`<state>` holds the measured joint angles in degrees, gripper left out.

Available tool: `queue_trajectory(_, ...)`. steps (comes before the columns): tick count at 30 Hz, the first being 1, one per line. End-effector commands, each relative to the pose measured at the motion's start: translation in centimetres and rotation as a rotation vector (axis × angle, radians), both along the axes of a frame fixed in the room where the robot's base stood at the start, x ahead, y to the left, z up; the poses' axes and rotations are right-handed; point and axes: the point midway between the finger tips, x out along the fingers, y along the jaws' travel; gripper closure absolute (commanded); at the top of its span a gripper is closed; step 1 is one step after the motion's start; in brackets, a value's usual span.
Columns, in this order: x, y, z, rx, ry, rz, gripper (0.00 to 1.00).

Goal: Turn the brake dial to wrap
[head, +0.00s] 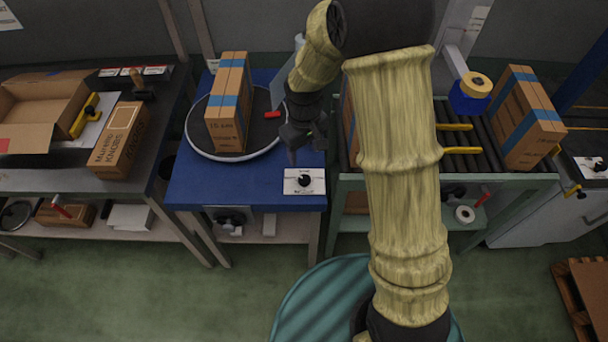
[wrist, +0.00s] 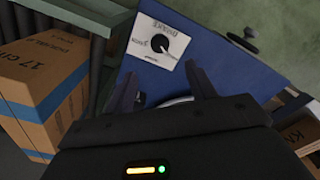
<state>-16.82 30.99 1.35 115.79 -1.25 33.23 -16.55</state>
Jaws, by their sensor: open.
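The brake dial (head: 304,180) is a round black knob on a white plate (head: 290,187) at the front right corner of a blue table. In the wrist view the dial (wrist: 160,43) lies beyond my fingertips, with small lettering around it too blurred to read surely. Which mark it points to is unclear. My gripper (head: 296,150) hangs over the blue table just behind the plate, pointing down. In the wrist view my gripper (wrist: 163,85) is open and empty, its two dark fingers apart and clear of the dial.
A tall taped carton (head: 227,110) stands on the round turntable (head: 196,145), with a red-handled item (head: 272,115) beside it. A roller conveyor with another carton (head: 528,125) lies right. A black knob (head: 230,220) sits under the table's front. The blue surface (head: 235,185) left of the plate is bare.

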Motion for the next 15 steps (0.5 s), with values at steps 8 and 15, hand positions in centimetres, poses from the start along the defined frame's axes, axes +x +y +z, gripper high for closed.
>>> queue_trajectory(8, -0.1, -0.1, -5.1, -0.002, 0.005, -0.001, 0.44)
queue_trajectory(15, -0.1, -0.1, -9.2, -0.002, 0.004, -0.001, 0.44)
